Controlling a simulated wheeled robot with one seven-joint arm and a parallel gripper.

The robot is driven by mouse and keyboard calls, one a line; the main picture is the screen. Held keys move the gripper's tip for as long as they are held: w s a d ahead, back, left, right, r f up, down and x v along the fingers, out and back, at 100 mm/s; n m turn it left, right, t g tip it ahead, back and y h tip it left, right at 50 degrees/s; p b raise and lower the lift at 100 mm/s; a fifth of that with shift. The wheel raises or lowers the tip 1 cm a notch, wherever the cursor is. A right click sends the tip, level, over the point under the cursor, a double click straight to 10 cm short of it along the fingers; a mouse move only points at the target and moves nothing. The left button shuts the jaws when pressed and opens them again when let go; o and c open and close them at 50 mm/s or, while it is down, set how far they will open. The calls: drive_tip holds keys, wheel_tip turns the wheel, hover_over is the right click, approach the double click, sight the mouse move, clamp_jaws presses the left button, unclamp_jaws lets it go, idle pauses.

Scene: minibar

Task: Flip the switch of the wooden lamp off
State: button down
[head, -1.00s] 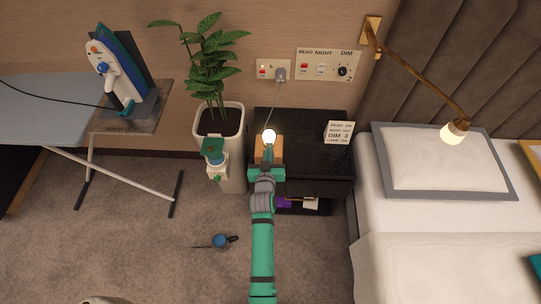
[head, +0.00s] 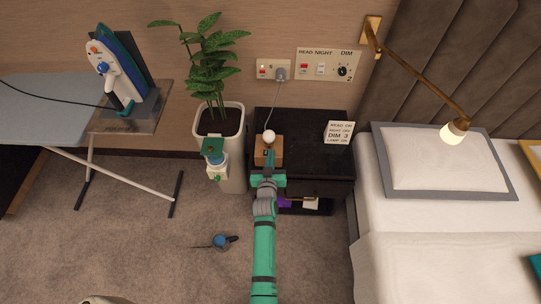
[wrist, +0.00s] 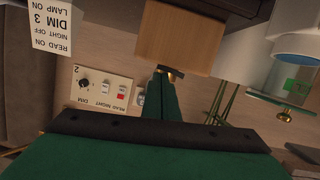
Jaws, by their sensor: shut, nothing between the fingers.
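The wooden lamp is a small wooden block (head: 276,154) with a round white bulb (head: 269,136) on the black nightstand. The bulb now looks dull and unlit. In the wrist view, the wooden block (wrist: 185,38) fills the top middle, and a small dark switch (wrist: 177,72) sits at its edge. My gripper (head: 268,176) is in front of the lamp. In the wrist view my gripper (wrist: 163,76) is shut and empty, its fingertips right by the switch. I cannot tell whether they touch it.
A card (head: 340,132) reading "READ ON, NIGHT OFF, DIM 3, LAMP ON" stands right of the lamp on the nightstand (head: 310,165). A wall panel (head: 328,64) and a plugged outlet (head: 272,69) are behind. A potted plant (head: 234,120) is left, the bed right. A wall lamp (head: 453,131) glows.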

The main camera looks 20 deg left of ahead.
drive_tip(key=s+d+r, duration=0.3)
drive_tip(key=s+r, duration=0.3)
drive_tip(key=s, duration=0.3)
drive_tip(key=shift+d+r, duration=0.2)
drive_tip(key=shift+s, duration=0.1)
idle(0.5)
drive_tip(key=s+d+m+h, duration=0.1)
drive_tip(key=s+d, duration=0.4)
drive_tip(key=s, duration=0.5)
drive_tip(key=s+d+m+h, duration=0.1)
drive_tip(key=s+d, duration=0.4)
drive_tip(key=s, duration=0.5)
drive_tip(key=s+d+r+m+h, duration=0.1)
drive_tip(key=s+d+r, duration=0.1)
drive_tip(key=s+r, duration=0.3)
drive_tip(key=s+d+r+m, duration=0.1)
drive_tip(key=s+d+r, duration=0.2)
drive_tip(key=s+r, duration=0.3)
drive_tip(key=shift+s+d+m+t+h, duration=0.3)
drive_tip(key=shift+s+d+h, duration=0.1)
drive_tip(key=shift+s, duration=1.25)
